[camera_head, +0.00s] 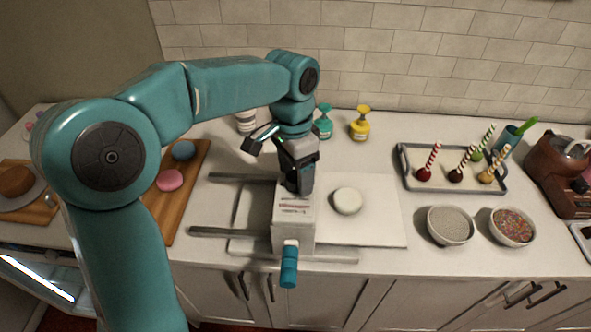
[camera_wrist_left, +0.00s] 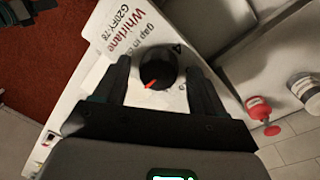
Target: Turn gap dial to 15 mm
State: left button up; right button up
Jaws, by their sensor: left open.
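The white machine (camera_head: 293,228) stands on the counter with a teal crank handle (camera_head: 289,266) at its front. Its top panel (camera_wrist_left: 112,40) in the left wrist view carries the words "Whirlane" and "Gap in", the latter partly hidden. The gap dial (camera_wrist_left: 158,67) is a round black knob with a red pointer, which points down and slightly left in that view. My left gripper (camera_head: 299,188) is above the machine, pointing down. It is open, with one finger on each side of the dial; contact cannot be told. My right gripper is not in view.
A white dough disc (camera_head: 347,201) lies on the pale board right of the machine. Farther right are a tray (camera_head: 420,152) of cake pops and bowls of grey (camera_head: 450,225) and coloured sprinkles (camera_head: 512,227). Bottles (camera_head: 360,124) stand behind; a wooden board (camera_head: 158,213) is left.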

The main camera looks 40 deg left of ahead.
pick_arm(q)
jog(key=shift+w+d, duration=0.1)
jog(key=c, duration=1.1)
jog(key=shift+o, duration=0.3)
jog(key=shift+n, duration=0.3)
jog(key=n, duration=0.3)
jog(key=shift+n, duration=0.3)
jog(key=shift+r+n+t, duration=0.1)
jog(key=shift+n+t, duration=0.2)
jog(key=shift+n, duration=1.9)
jog(key=o, duration=1)
jog(key=shift+o, duration=0.2)
